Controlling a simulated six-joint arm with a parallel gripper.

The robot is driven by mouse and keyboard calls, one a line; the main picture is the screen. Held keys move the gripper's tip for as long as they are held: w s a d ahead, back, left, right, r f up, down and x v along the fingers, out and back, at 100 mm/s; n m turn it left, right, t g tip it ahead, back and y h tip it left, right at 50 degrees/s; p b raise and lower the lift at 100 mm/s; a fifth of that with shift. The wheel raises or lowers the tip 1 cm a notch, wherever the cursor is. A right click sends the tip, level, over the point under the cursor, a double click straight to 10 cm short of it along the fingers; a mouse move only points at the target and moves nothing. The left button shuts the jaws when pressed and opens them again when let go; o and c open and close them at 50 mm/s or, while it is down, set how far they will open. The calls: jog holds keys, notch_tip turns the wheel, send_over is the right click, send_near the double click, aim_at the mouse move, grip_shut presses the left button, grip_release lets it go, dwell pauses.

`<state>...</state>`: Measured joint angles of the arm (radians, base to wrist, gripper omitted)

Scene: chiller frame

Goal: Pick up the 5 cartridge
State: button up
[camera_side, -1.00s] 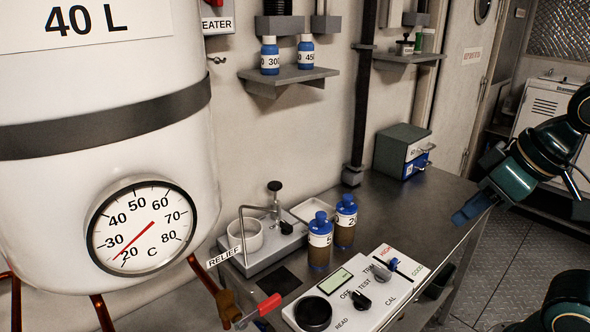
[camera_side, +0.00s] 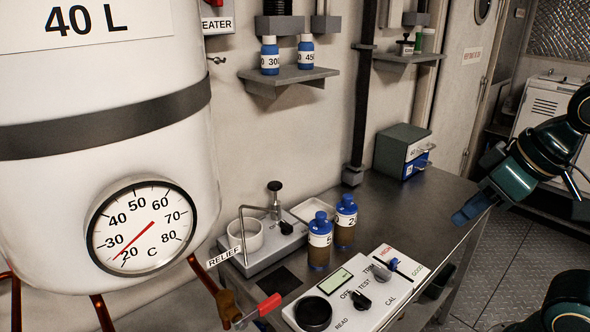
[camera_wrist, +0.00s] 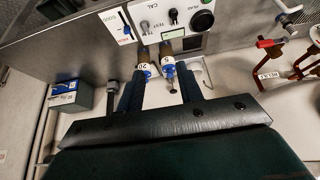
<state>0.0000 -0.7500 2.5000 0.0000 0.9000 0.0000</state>
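The 5 cartridge (camera_side: 320,242) is a brown bottle with a blue cap and a white label. It stands upright on the metal bench, behind the white tester panel. In the wrist view the 5 cartridge (camera_wrist: 167,58) shows beyond the space between my fingers. The 20 cartridge (camera_side: 345,224), similar in look, stands close to its right; it also shows in the wrist view (camera_wrist: 143,68). My gripper (camera_side: 470,208) is at the bench's right edge, well away from both bottles. Its blue fingers are apart and empty in the wrist view (camera_wrist: 160,82).
The tester panel (camera_side: 345,312) with knobs lies in front of the bottles. A grey stand with a white cup (camera_side: 242,238) is to their left, near the red-handled relief valve (camera_side: 268,305). A grey-green box (camera_side: 402,150) stands at the back. The bench's right part is clear.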

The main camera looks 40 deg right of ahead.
jog(key=o, duration=0.9)
jog(key=shift+o, duration=0.2)
jog(key=shift+w+r, duration=0.1)
jog(key=w+f+m+g, duration=0.15)
jog(key=w+m, duration=0.25)
jog(key=w, duration=0.8)
jog(key=w+f+m+g, duration=0.1)
jog(key=w+m+g, duration=0.25)
jog(key=w, duration=0.85)
jog(key=w+f+m, duration=0.1)
jog(key=w+f, duration=0.2)
jog(key=w+f+m, duration=0.1)
jog(key=w+f, duration=0.2)
jog(key=f, duration=0.1)
jog(key=shift+w+d+f+m+g, duration=0.1)
jog(key=shift+w+d+m+g, duration=0.05)
jog(key=shift+w+m+g, duration=0.2)
jog(key=shift+w+f, duration=0.15)
jog(key=shift+f, duration=0.15)
